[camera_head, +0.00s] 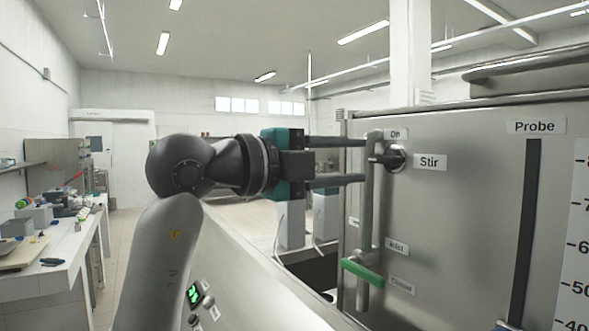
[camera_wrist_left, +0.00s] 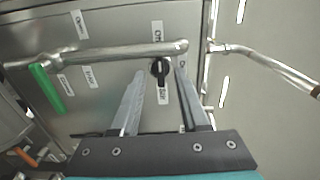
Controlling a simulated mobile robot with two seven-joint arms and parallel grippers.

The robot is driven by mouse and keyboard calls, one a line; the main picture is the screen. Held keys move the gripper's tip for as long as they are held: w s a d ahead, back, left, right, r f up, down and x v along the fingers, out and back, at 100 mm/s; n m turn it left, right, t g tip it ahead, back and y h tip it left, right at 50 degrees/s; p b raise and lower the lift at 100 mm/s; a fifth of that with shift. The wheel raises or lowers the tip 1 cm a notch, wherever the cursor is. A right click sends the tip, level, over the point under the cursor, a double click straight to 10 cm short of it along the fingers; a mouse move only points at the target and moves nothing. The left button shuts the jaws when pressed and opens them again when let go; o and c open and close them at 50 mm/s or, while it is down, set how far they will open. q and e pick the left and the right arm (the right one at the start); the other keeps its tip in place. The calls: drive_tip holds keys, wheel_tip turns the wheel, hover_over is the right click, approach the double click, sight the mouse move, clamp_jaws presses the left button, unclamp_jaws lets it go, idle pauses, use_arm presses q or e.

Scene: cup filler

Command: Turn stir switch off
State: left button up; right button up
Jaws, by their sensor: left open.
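The stir switch (camera_head: 396,158) is a round black knob on a steel panel, left of the "Stir" label (camera_head: 430,162). A small label reading "On" or similar (camera_head: 396,134) sits above it. The knob's handle lies level and points left in the head view. It also shows in the left wrist view (camera_wrist_left: 160,68). My left gripper (camera_head: 364,161) is open and empty, one finger above the knob's height and one below, with tips just left of the knob. In the wrist view its fingers (camera_wrist_left: 159,78) flank the knob. My right gripper is out of view.
A grey pipe (camera_head: 368,220) runs upright close to the fingertips, with a green valve handle (camera_head: 362,272) lower down. A dark probe slot (camera_head: 526,230) is on the panel's right. A cluttered bench (camera_head: 60,255) stands far left.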

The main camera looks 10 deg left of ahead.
use_arm(q)
drive_tip(key=b+v, duration=0.1)
drive_tip(key=v, duration=1)
drive_tip(key=shift+b, duration=0.4)
